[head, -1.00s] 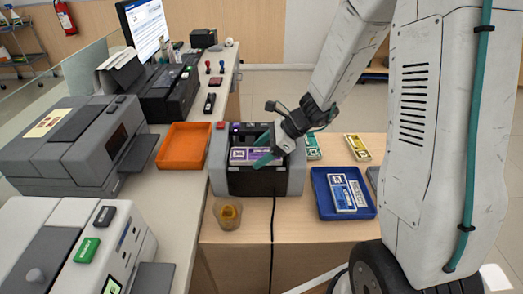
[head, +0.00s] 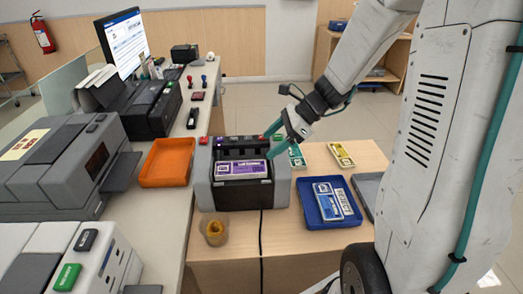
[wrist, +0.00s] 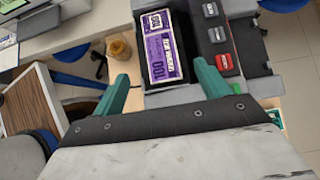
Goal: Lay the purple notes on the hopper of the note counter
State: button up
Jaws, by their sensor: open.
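The purple notes (head: 241,169) lie in the hopper of the grey and black note counter (head: 281,184), tilted with the hopper, long side across the machine. They also show in the wrist view (wrist: 163,47), lying flat inside the dark hopper. My gripper (head: 274,141) is at the right rear of the note counter, apart from the notes. In the wrist view my gripper (wrist: 163,85) has its two teal fingers spread wide with nothing between them, and the notes are beyond the fingertips.
A blue tray (head: 307,219) with banded notes stands right of the counter, with green notes (head: 296,155) and yellow notes (head: 342,154) behind it. An orange tray (head: 166,182) is on the left. A small cup (head: 214,230) stands in front.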

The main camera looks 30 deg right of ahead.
jog(key=shift+s+d+r, duration=0.1)
jog(key=shift+d+r, duration=0.05)
jog(key=shift+r, duration=0.15)
jog(key=s+a+r+n+h, duration=0.1)
jog(key=s+r+n+h, duration=0.1)
jog(key=s+n, duration=0.5)
jog(key=s+a+r+n+g+h, duration=0.1)
jog(key=s+a+r+n+h, duration=0.1)
jog(key=s+r+n, duration=0.3)
jog(key=s+a+r+n+g+h, duration=0.1)
jog(key=s+r+n+h, duration=0.2)
jog(key=s+n, duration=0.7)
jog(key=shift+s+a+r+n+h, duration=0.3)
jog(key=shift+s+h, duration=0.4)
jog(key=shift+s, duration=0.2)
